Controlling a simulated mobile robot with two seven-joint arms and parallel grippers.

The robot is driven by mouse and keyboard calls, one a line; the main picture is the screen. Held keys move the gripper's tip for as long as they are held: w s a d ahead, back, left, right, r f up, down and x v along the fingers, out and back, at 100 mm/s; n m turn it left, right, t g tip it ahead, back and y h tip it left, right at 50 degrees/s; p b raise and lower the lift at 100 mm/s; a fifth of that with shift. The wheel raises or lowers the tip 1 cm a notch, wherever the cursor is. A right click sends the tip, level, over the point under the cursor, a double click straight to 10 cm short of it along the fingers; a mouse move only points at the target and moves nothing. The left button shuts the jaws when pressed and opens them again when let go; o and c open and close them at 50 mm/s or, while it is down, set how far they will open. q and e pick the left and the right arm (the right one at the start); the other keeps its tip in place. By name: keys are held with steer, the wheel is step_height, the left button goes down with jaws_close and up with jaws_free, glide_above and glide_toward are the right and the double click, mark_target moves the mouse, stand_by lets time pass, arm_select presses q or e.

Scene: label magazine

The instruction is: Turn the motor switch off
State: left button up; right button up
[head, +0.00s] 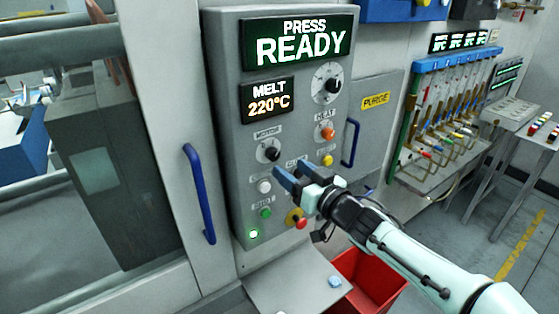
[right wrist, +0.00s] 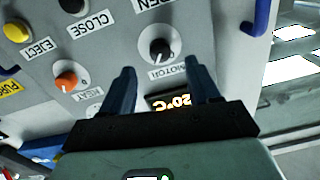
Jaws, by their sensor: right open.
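The motor switch (head: 268,150) is a black rotary knob under a MOTOR label, on the left of the grey press panel. It also shows in the right wrist view (right wrist: 157,50), upside down, with a pale mark on its face; I cannot tell which setting it points to. My right gripper (head: 288,173) has two dark blue fingers, open and empty. In the head view it is in front of the panel, below and right of the knob. In the right wrist view the fingertips (right wrist: 160,68) lie either side of the knob's line, seemingly short of it. My left gripper is not in view.
The panel also has an orange HEAT knob (head: 327,133), a yellow button (head: 327,160), a white button (head: 264,186), a green button (head: 265,212) and a red stop button (head: 300,222). Blue handles (head: 200,195) flank it. A red bin (head: 365,285) stands below. Displays read READY and 220°C.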

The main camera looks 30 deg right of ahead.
mark_target(275, 157)
steer(key=w, duration=0.5)
steer(key=shift+w+a, duration=0.3)
steer(key=shift+w, duration=0.1)
steer(key=c, duration=1)
